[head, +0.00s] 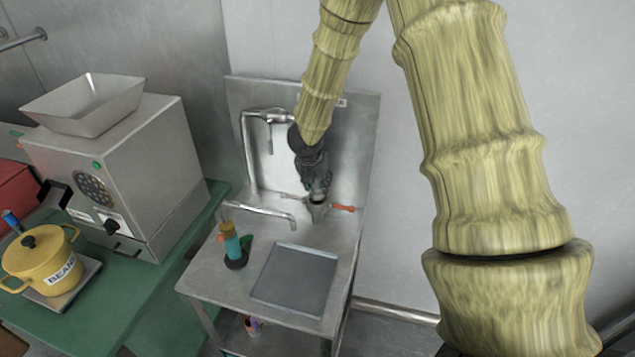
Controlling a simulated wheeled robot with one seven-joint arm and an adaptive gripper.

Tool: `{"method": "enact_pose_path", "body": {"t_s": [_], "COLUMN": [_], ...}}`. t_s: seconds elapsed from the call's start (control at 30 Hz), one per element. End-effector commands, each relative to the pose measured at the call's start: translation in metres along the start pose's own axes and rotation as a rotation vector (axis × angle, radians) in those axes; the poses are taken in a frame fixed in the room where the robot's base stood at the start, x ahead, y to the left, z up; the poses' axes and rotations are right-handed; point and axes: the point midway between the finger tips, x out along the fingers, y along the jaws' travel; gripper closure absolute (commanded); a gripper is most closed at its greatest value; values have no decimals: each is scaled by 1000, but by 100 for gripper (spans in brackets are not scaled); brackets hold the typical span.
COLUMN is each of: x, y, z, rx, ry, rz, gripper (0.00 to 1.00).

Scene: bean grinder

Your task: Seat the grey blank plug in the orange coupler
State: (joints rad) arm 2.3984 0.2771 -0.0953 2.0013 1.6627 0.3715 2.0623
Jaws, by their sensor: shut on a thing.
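My gripper (318,196) points down over the back of the steel sink stand and is shut on a small grey piece (317,212), which looks like the grey blank plug. The fingers hide its upper part. A short orange-red piece (342,208) lies just right of the gripper, near the back panel; it may be the orange coupler, but its shape is too small to tell. I cannot tell whether the grey piece touches it or the stand's top.
The steel stand (213,276) carries a flat grey tray (296,277), a bent spout (262,210) and a teal and ochre upright piece (232,245) on a black base. A grinder (120,170) and a yellow bean pot (42,262) stand on the green table (125,300) at left.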

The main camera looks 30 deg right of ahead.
Motion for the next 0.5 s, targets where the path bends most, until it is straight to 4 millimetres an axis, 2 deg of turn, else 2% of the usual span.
{"method": "enact_pose_path", "body": {"t_s": [0.5], "x": [9], "y": [0], "z": [-3], "rx": [0], "ry": [-1], "rz": [0], "gripper": [100]}}
